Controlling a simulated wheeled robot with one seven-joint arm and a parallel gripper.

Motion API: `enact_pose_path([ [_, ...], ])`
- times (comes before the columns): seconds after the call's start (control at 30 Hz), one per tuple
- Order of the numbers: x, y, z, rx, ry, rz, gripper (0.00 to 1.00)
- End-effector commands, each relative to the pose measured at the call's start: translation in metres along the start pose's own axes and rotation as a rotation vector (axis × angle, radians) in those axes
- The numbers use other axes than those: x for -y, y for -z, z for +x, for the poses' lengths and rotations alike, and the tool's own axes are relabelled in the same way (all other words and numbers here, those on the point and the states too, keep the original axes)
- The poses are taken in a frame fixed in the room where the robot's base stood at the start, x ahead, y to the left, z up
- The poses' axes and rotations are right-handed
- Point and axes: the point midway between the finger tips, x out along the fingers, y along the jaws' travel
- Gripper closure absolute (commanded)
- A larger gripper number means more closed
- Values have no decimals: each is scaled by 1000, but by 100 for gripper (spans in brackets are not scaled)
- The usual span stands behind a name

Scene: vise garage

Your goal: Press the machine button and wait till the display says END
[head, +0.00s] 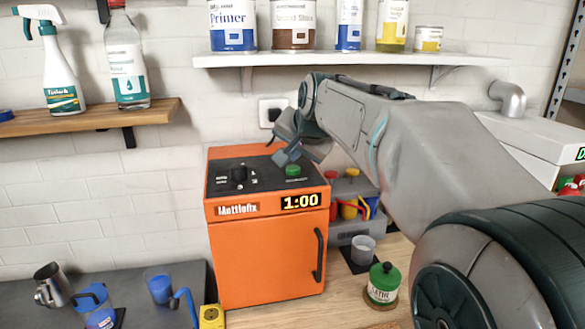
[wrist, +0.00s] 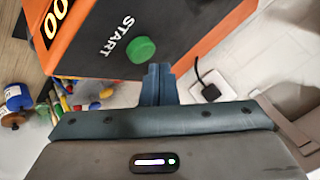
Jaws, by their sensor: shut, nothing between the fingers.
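An orange machine (head: 265,255) stands on the bench against the wall. Its display (head: 301,201) reads 1:00. A green button (head: 293,170) sits on its black top panel. In the wrist view the green button (wrist: 141,50) is beside the word START. My gripper (head: 284,158) is above the panel's back right part, just behind and left of the button in the head view. In the wrist view my gripper's fingers (wrist: 158,70) are together and empty, with the tips close to the button. I cannot tell whether they touch the machine.
A shelf (head: 350,60) with several cans hangs above the machine. A wall socket (head: 272,112) is behind it. Cups stand at the lower left.

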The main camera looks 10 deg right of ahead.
Motion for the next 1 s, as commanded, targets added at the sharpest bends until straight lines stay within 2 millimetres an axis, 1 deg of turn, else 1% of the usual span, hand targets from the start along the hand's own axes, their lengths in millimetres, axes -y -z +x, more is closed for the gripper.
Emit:
enact_pose_path([
  [0.4,-5,-5,6,0,0,0,100],
  [1.0,-6,-6,8,0,0,0,100],
])
